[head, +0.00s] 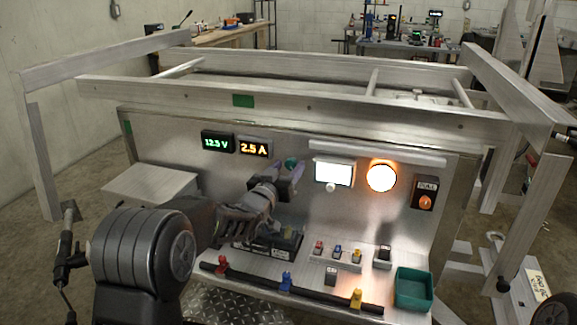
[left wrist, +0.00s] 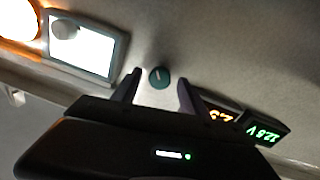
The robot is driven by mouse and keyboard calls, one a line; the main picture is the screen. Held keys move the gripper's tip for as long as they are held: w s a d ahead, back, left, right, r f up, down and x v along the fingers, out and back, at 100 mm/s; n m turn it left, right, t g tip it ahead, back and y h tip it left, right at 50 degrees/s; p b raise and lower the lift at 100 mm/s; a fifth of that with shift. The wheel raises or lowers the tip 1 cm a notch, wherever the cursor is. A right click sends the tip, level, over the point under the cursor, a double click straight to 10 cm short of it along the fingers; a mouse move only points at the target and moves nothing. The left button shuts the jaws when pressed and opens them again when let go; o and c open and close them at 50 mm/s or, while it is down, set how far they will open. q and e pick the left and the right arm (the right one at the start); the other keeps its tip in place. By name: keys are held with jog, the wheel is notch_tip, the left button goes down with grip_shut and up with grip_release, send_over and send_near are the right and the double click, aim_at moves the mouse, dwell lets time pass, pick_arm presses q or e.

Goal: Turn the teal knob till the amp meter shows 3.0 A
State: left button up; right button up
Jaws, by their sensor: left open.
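The teal knob (head: 291,163) is on the metal panel, right of the meters. In the left wrist view the knob (left wrist: 159,77) shows a pale pointer line and lies between the fingertips. My left gripper (head: 286,180) is open in front of the panel, its fingers on either side of the knob; I cannot tell if they touch it. The amp meter (head: 254,147) reads 2.5 A in orange digits. It shows upside down and partly hidden by a finger in the left wrist view (left wrist: 220,116). My right gripper is not in view.
The green volt meter (head: 217,142) reads about 12.5 V. Right of the knob are a lit white screen (head: 333,172), a glowing orange lamp (head: 381,176) and an orange switch (head: 425,202). Below, a ledge holds several coloured parts and a green tray (head: 413,289).

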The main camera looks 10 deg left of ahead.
pick_arm(q)
jog(key=shift+w+d, duration=0.1)
jog(key=shift+w, duration=0.3)
jog(key=shift+c, duration=0.3)
grip_shut()
